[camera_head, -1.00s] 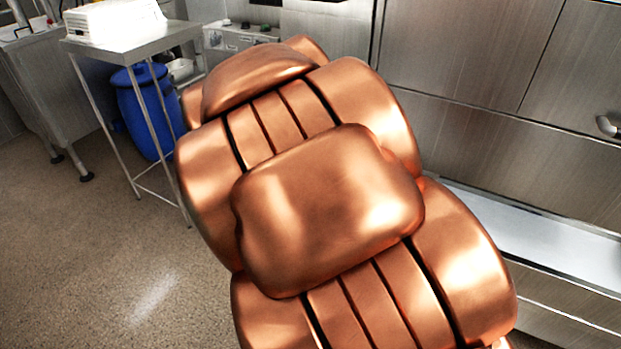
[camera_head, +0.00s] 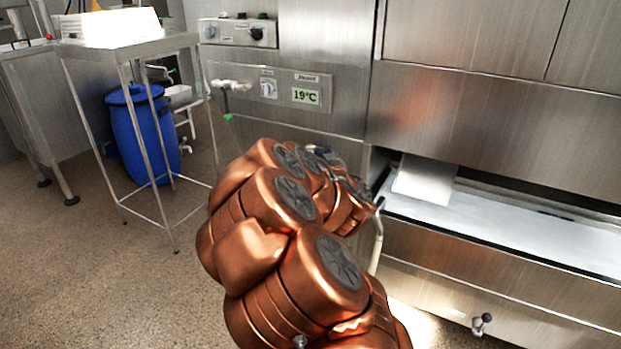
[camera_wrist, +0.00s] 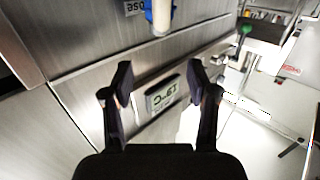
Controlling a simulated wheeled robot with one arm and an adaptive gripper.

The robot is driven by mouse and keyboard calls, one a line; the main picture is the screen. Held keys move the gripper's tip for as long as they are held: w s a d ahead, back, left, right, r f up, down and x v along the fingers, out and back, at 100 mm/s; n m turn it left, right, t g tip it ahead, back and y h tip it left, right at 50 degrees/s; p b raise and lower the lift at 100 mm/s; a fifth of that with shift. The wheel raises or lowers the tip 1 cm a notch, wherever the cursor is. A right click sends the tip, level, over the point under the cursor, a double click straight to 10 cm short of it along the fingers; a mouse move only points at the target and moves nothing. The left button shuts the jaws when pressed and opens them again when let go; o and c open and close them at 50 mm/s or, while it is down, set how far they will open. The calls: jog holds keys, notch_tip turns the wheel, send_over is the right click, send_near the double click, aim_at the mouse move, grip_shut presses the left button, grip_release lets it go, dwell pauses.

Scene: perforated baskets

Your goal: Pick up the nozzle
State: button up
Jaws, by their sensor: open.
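In the wrist view, a pale cylinder with a blue collar (camera_wrist: 160,14) stands out at the top edge, cut off by the frame. It looks like the nozzle, though I cannot be sure. My gripper (camera_wrist: 160,80) is open and empty. Its two black fingers point toward the steel panel, and the cylinder lies beyond the fingertips, apart from them. In the head view my copper-coloured arm covers the panel below the temperature display, and the cylinder cannot be made out there.
The temperature display (camera_head: 306,95) is on the steel machine front; it shows upside down between my fingers (camera_wrist: 163,96). A white tap fitting (camera_head: 231,85) with a green-ended part sits left of it. A steel table (camera_head: 130,47) and blue barrel (camera_head: 146,135) stand left. Floor is free at lower left.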

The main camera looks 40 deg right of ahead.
aim_at(312, 149)
jog(key=shift+w+d+f+b, duration=0.35)
jog(key=shift+w+d+b, duration=0.15)
jog(key=shift+w, duration=0.4)
jog(key=shift+w+d+f+b, duration=0.4)
jog(key=shift+w+d, duration=0.2)
jog(key=shift+w, duration=0.35)
jog(key=shift+w+d+f+b, duration=0.3)
jog(key=shift+w+d+b, duration=0.25)
jog(key=shift+w, duration=0.35)
jog(key=shift+x, duration=0.8)
jog(key=shift+c, duration=0.4)
grip_shut()
